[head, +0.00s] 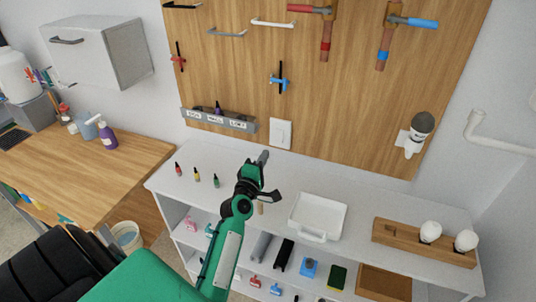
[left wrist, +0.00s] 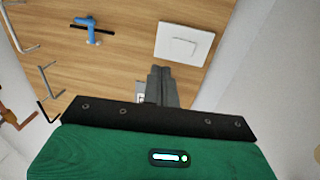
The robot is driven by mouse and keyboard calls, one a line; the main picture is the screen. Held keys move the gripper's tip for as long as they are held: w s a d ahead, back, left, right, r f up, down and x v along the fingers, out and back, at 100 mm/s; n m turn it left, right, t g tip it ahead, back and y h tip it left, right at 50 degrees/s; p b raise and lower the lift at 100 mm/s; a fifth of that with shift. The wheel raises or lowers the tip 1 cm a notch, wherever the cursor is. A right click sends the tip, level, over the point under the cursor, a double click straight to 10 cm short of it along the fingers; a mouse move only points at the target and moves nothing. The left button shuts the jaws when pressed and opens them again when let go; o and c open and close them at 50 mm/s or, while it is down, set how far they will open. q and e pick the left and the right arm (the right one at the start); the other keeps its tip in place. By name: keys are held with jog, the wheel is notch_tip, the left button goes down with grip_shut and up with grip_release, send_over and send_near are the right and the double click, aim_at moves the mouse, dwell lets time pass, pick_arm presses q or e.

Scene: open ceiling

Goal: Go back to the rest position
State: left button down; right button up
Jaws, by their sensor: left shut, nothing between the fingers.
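My left arm, green and black, reaches up from the bottom of the head view over the white shelf unit. Its gripper (head: 262,157) is shut and empty, in front of the wooden pegboard just below the white switch plate (head: 280,134). In the left wrist view the shut gripper (left wrist: 160,72) points toward the board, with the switch plate (left wrist: 184,44) ahead to its right. My right gripper is in neither view.
A white tray (head: 333,217) and a wooden holder with bulbs (head: 390,237) stand on the shelf top (head: 360,225). Small bottles (head: 196,175) stand left of my arm. Hammers (head: 327,30) hang above. A wooden desk (head: 110,165) is at left.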

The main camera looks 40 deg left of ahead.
pick_arm(q)
jog(key=s+d+f+m+g+h, duration=0.75)
jog(key=s+d+m, duration=0.35)
jog(key=d+m, duration=0.3)
jog(key=s+d+f+m+g+y, duration=0.1)
jog(key=s+d+f+m+g, duration=0.2)
jog(key=s, duration=0.8)
jog(key=s+d+f+m+g+y, duration=0.15)
jog(key=s+m+g, duration=0.4)
jog(key=s, duration=0.55)
notch_tip(320, 180, down, 34)
jog(key=b, duration=0.2)
jog(key=s+a+f+g, duration=0.1)
jog(key=s+a+f, duration=0.1)
jog(key=s+f, duration=0.8)
jog(key=s+a+f+g, duration=0.1)
jog(key=s+a+f, duration=0.1)
jog(key=s+f, duration=0.8)
jog(key=shift+a+f+y+b, duration=0.15)
jog(key=shift+f+y+b, duration=0.15)
jog(key=shift+b, duration=0.15)
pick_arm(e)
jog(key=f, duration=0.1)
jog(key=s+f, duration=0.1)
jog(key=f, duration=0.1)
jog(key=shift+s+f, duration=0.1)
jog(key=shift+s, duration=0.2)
